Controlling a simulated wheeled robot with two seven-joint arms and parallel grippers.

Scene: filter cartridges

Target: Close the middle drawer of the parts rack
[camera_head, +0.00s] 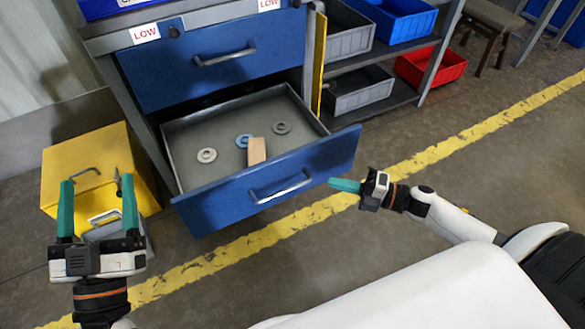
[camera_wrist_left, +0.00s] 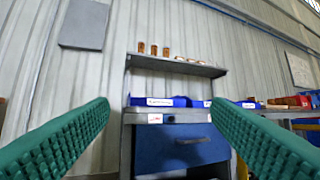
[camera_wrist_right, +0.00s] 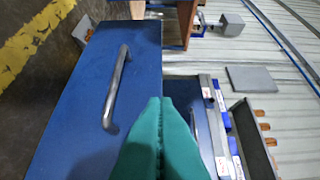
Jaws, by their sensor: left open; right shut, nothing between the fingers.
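The parts rack has a blue drawer pulled well out, its front (camera_head: 270,180) facing me with a metal handle (camera_head: 281,188). Inside it lie two grey rings (camera_head: 206,155), a blue ring (camera_head: 243,141) and a tan block (camera_head: 257,150). A blue drawer above (camera_head: 215,70) is shut. My right gripper (camera_head: 332,183) is shut and empty, by the right end of the open drawer's front; I cannot tell whether it touches. In the right wrist view the drawer front (camera_wrist_right: 95,100) and handle (camera_wrist_right: 116,88) lie left of the fingers. My left gripper (camera_head: 98,208) is open and empty, left of the drawer.
A yellow cabinet (camera_head: 85,165) stands left of the open drawer, beyond my left gripper. A shelf with grey bins (camera_head: 358,90) and a red bin (camera_head: 432,65) stands to the right. The floor with a yellow line (camera_head: 440,150) is clear on the right.

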